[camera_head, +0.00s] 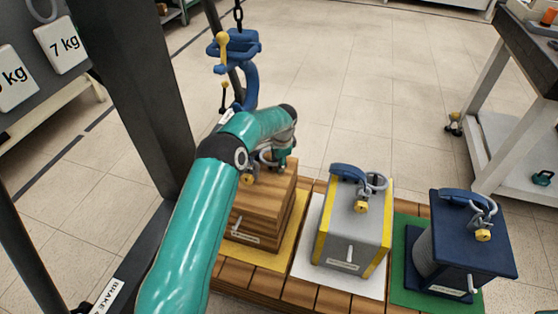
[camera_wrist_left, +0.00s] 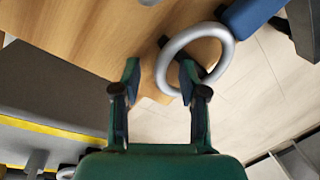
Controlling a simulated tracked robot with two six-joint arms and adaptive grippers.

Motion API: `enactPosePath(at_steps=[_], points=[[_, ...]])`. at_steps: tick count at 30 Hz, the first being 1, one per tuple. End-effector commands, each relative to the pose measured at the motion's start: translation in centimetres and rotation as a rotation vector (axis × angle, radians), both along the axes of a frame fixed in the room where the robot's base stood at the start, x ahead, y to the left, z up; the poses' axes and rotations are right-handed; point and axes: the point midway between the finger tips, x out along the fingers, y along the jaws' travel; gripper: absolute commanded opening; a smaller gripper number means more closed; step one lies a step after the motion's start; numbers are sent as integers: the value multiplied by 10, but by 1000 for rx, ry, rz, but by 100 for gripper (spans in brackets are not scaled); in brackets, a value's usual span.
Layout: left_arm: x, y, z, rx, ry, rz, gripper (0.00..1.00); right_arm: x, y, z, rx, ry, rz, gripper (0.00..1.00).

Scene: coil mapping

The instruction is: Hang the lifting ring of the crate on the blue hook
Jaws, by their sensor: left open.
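The wooden crate (camera_head: 262,215) stands on a yellow pad, partly behind my left arm. Its grey lifting ring (camera_wrist_left: 223,40) lies by the fingers in the left wrist view; in the head view my gripper partly covers it. My left gripper (camera_head: 280,160) is over the crate's top. In the wrist view its open fingers (camera_wrist_left: 159,68) stand on either side of the ring's left part, with no visible grip on it. The blue hook (camera_head: 250,88) hangs from a chain beyond the crate, with a yellow-knobbed lever on it. My right gripper is not in view.
A grey box with yellow edges (camera_head: 350,235) and a dark blue load (camera_head: 470,240) stand to the right on the same slatted platform (camera_head: 240,280). Both carry rings. A dark post (camera_head: 135,90) rises at left. A workbench (camera_head: 525,50) is at far right.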

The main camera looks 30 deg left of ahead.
Motion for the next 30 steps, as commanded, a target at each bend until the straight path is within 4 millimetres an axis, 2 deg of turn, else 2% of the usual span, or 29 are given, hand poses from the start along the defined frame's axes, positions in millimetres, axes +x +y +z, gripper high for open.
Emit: enactPosePath(at_steps=[2,9,10,20,30], points=[[0,0,0,0,0,0,43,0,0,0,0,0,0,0],[0,0,0,0,0,1,3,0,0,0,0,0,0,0],[0,0,0,0,0,1,0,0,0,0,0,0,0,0],[-1,1,2,0,0,2,0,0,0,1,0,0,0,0],[0,1,19,0,-2,2,0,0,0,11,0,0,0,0]])
